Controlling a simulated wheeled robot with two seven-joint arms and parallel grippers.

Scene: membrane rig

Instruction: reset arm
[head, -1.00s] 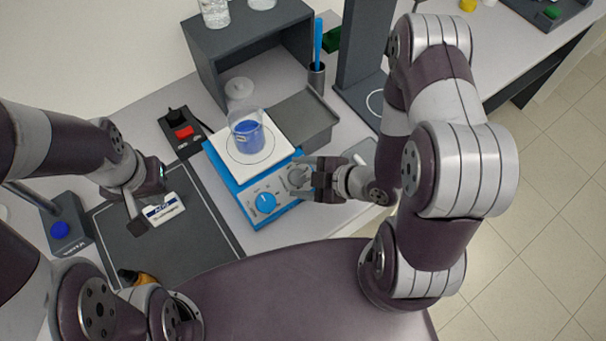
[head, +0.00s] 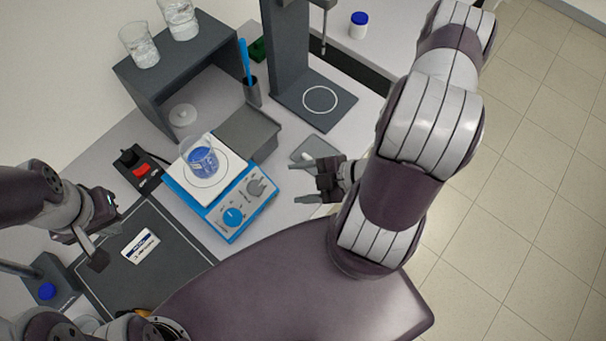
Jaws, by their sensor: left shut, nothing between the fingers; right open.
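My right gripper (head: 302,182) is open and empty, just right of the blue and white hotplate stirrer (head: 208,188), clear of its knobs. A beaker of blue liquid (head: 202,160) stands on the stirrer's white plate. My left gripper (head: 97,260) is shut and empty over the left part of the dark mat (head: 172,268). A small white labelled card or pack (head: 140,245) lies on the mat, to the right of the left gripper and apart from it.
A dark open-fronted shelf (head: 180,68) carries two glass beakers (head: 140,48). A dark stand with a ringed base (head: 319,99) is at the back. A holder with a blue stick (head: 251,92), a red-switch box (head: 139,170) and a blue-button device (head: 48,290) stand around. A small pale tray (head: 318,150) lies behind the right gripper.

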